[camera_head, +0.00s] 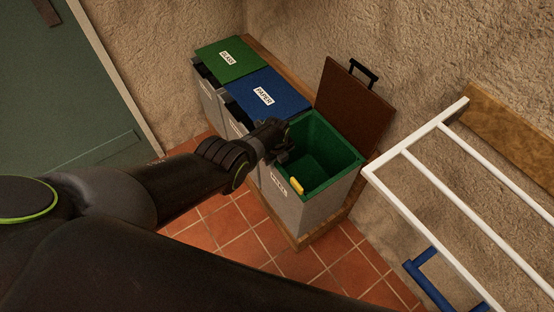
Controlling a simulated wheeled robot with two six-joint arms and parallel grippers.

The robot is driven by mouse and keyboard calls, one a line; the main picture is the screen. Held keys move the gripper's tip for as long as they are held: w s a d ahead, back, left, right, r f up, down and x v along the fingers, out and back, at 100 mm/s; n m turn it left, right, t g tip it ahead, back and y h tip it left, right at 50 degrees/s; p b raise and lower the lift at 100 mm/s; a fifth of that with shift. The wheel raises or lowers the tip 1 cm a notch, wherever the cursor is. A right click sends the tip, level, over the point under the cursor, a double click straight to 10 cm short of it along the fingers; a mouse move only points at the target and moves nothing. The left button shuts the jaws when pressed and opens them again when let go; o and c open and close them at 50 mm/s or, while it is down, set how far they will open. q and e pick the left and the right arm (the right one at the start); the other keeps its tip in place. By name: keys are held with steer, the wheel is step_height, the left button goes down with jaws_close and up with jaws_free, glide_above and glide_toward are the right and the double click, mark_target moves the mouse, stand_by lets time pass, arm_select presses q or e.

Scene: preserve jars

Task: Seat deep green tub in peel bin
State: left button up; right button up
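The deep green tub (325,157) is inside the mouth of the grey peel bin (310,216), its rim close to the bin's top edge. I cannot tell whether it rests fully down. A yellow grip (296,186) shows at the tub's near rim. The bin's brown lid (350,108) stands open, leaning back toward the wall. My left gripper (283,138) is at the tub's left rim. Its fingers are dark and small here, so I cannot tell whether they hold the rim. My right gripper is not in view.
The bins with a green GLASS lid (230,60) and a blue PAPER lid (267,96) stand to the left, both shut. A white rack (420,185) juts from the wall at right, with a blue bar (428,283) below. Tiled floor (285,255) is clear in front.

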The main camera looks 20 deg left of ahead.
arm_select(q)
steer(key=shift+o, duration=0.6)
steer(key=shift+r+p, duration=0.55)
step_height(320, 180, up, 16)
steer(key=s+p, duration=0.2)
steer(key=p, duration=0.7)
steer(key=shift+d, duration=0.15)
